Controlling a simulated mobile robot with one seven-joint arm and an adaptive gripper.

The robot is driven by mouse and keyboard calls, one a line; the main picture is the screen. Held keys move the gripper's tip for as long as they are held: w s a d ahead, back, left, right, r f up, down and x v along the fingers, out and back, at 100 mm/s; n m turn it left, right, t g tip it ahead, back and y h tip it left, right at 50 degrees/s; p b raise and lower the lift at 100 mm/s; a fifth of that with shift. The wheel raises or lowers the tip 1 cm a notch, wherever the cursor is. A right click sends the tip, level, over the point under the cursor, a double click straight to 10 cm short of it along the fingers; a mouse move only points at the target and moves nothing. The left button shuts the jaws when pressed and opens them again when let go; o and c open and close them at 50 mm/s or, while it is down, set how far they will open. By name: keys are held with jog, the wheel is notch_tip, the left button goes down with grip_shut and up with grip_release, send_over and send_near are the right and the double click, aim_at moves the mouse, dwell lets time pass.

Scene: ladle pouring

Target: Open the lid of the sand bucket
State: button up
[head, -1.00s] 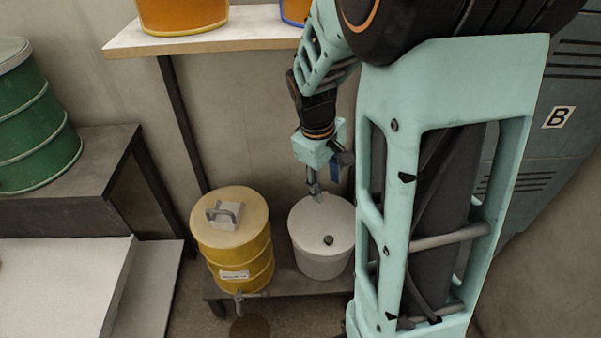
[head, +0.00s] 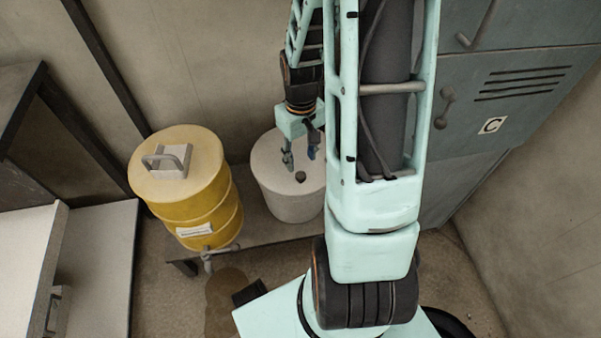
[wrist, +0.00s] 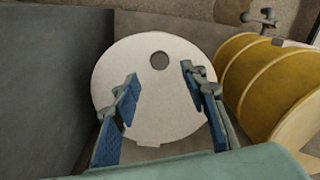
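A white bucket (head: 292,208) stands on a low shelf against the wall; no label shows on it, and it seems to be the sand bucket. Its round white lid (head: 268,163) is on, with a small dark round knob (head: 300,176) on top. In the wrist view the lid (wrist: 155,110) fills the middle, and the knob (wrist: 160,61) lies just beyond and between the fingertips. My gripper (head: 301,156) is open and empty, pointing down above the lid. Its blue-padded fingers (wrist: 160,78) are spread apart. Whether they touch the lid cannot be told.
A yellow drum (head: 200,212) with a grey handle (head: 168,160) and a tap (head: 208,262) stands close left of the bucket. A grey locker (head: 510,100) marked C is at the right. A white slab (head: 100,270) lies at the lower left.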

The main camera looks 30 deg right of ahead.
aim_at(301, 175)
notch_tip(301, 175, down, 7)
jog(key=shift+f+b, duration=0.1)
jog(key=shift+b, duration=1)
grip_shut()
